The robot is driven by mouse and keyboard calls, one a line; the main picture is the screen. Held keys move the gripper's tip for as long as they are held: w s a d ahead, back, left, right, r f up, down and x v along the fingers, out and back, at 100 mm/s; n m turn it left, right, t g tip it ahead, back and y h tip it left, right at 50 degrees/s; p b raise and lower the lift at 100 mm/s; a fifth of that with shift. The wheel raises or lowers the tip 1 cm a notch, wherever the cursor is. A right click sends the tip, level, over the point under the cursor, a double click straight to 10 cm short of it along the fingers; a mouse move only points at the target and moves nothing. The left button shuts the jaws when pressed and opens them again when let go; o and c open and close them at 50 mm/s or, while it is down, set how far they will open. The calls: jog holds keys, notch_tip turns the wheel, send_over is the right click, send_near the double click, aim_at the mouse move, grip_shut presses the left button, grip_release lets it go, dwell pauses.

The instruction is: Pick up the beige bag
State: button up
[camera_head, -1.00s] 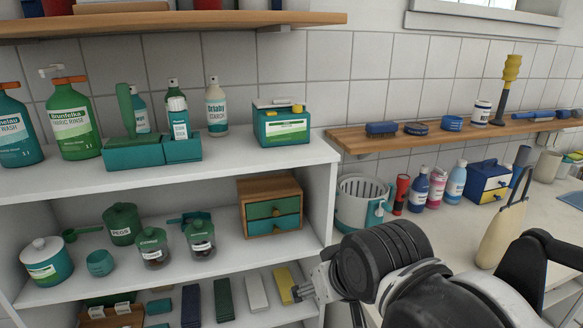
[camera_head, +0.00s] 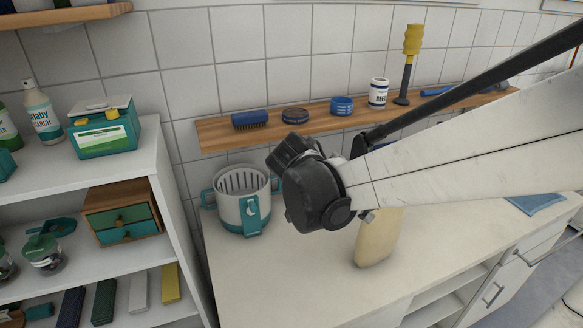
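The beige bag (camera_head: 376,242) stands on the pale counter, right of the white-and-teal basket. Its lower body shows; its upper part and handle are hidden behind my arm. My arm crosses from the right edge, and its black joint is in front of the counter, left of and above the bag in the picture. A small metallic piece, perhaps part of my gripper (camera_head: 368,215), shows under the arm at the bag's upper edge. No fingers can be made out, and I cannot tell whether anything touches the bag.
A white-and-teal slotted basket (camera_head: 232,212) stands on the counter (camera_head: 290,285) left of the bag. A wooden wall shelf (camera_head: 215,133) above carries brushes, tins and a yellow-topped tool. A white shelf unit (camera_head: 178,190) with bottles and boxes stands left. The front counter is clear.

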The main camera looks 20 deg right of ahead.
aim_at(375, 241)
jog(key=d+f+m, duration=0.1)
jog(key=d+f, duration=0.8)
jog(key=d, duration=0.1)
jog(key=shift+w+d+f+h+p, duration=0.2)
jog(key=shift+w+f+h+p, duration=0.1)
jog(key=shift+p, duration=0.1)
grip_shut()
dwell(0.5)
